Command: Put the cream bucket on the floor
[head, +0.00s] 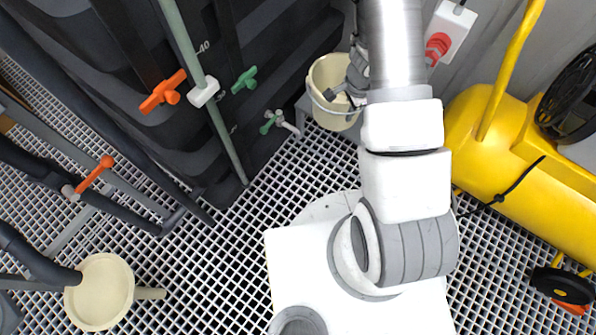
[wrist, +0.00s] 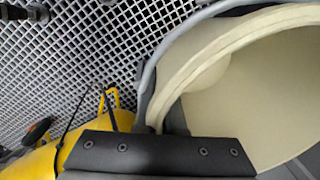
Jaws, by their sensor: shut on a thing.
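The cream bucket (head: 325,112) is at the top middle of the head view, beside the dark tank wall. A thin grey wire handle hangs across its side. My gripper (head: 343,90) is shut on the bucket at its right-hand rim. In the wrist view the bucket (wrist: 250,90) fills the right side, its open mouth and pale inside showing, just beyond the dark jaw of my gripper (wrist: 160,145). The white grating floor (head: 220,270) shows below. My arm hides part of the bucket, and I cannot tell whether its base touches anything.
A black tank (head: 120,100) with orange and green valve handles stands on the left. A yellow compressor (head: 530,190) with black wheels is on the right, its cable trailing nearby. Bare grating lies between tank and my base.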

